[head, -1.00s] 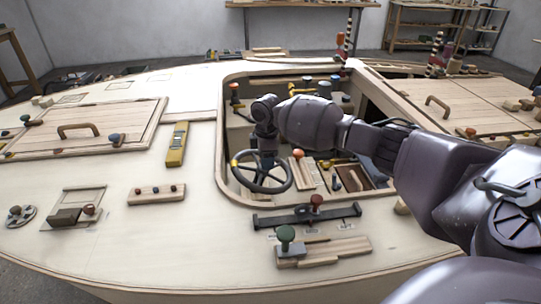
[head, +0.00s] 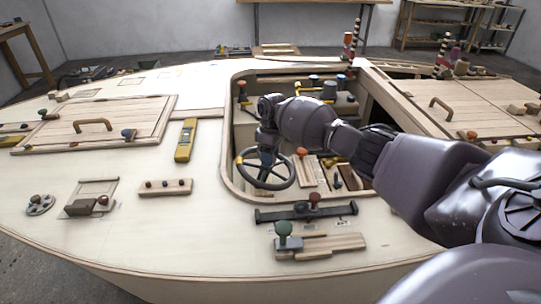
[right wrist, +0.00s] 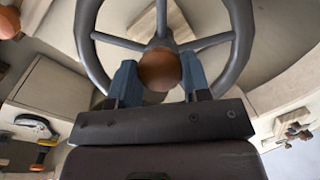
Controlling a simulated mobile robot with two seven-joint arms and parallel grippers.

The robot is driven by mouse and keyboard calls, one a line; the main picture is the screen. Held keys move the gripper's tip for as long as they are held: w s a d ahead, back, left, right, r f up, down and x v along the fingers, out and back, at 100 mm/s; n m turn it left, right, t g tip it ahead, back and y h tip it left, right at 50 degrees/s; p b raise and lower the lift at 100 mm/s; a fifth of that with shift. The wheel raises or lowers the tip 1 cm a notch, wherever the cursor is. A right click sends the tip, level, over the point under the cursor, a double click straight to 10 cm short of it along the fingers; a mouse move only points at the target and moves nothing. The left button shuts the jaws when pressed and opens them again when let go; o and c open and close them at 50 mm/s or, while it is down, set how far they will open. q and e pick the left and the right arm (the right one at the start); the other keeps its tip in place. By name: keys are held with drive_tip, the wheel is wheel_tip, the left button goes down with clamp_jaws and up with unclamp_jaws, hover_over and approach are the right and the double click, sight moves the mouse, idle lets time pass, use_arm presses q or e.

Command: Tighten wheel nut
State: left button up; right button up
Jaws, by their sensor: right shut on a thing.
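A dark spoked steering wheel (head: 288,182) stands in the open cockpit well, and it fills the upper part of the right wrist view (right wrist: 243,35). A round orange-brown wheel nut (right wrist: 158,68) sits at its hub. My right gripper (right wrist: 160,80) has its two blue fingers on either side of the nut and is shut on it. In the head view my right gripper (head: 266,156) reaches down to the hub from above, and the nut is hidden there. My left gripper is not in view.
The well's raised wooden rim (head: 226,130) surrounds the wheel. A yellow level (head: 186,140) lies on the left deck.

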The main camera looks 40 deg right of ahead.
drive_tip(key=o, duration=0.9)
drive_tip(key=shift+r, duration=0.5)
drive_tip(key=r, duration=0.2)
drive_tip(key=r+p, duration=0.1)
drive_tip(key=r, duration=0.2)
drive_tip(key=d+r, duration=0.1)
drive_tip(key=r, duration=0.2)
drive_tip(key=shift+w+r+p, duration=0.1)
drive_tip(key=shift+w+p, duration=0.25)
drive_tip(key=shift+d+r, duration=0.15)
drive_tip(key=shift+r, duration=0.6)
